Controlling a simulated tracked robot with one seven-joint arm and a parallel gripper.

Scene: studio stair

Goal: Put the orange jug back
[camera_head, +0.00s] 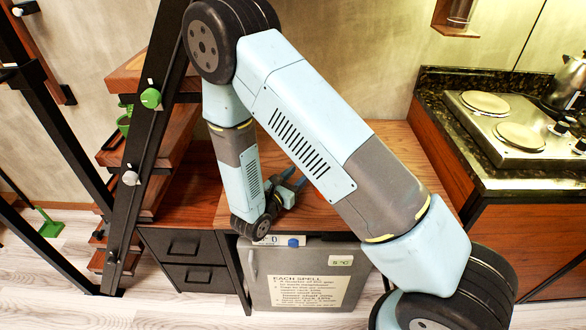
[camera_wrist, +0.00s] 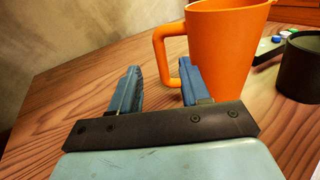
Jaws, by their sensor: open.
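The orange jug (camera_wrist: 232,50) stands upright on the wooden worktop in the wrist view, its handle (camera_wrist: 160,52) towards the left. My gripper (camera_wrist: 162,68) is open, with blue fingers apart and nothing held. In the picture the handle shows between the two fingers, and the right finger overlaps the jug's lower side. I cannot tell whether the handle is within the jaws' reach. In the head view my gripper (camera_head: 291,182) is low over the wooden worktop (camera_head: 385,140), and my arm hides most of the jug's area.
In the wrist view a dark cup (camera_wrist: 302,68) stands right of the jug, near a dark strip with coloured buttons (camera_wrist: 272,48). In the head view a small fridge (camera_head: 310,278) and drawers (camera_head: 188,262) sit below. A stove (camera_head: 520,125) is right, and stairs (camera_head: 165,150) are left.

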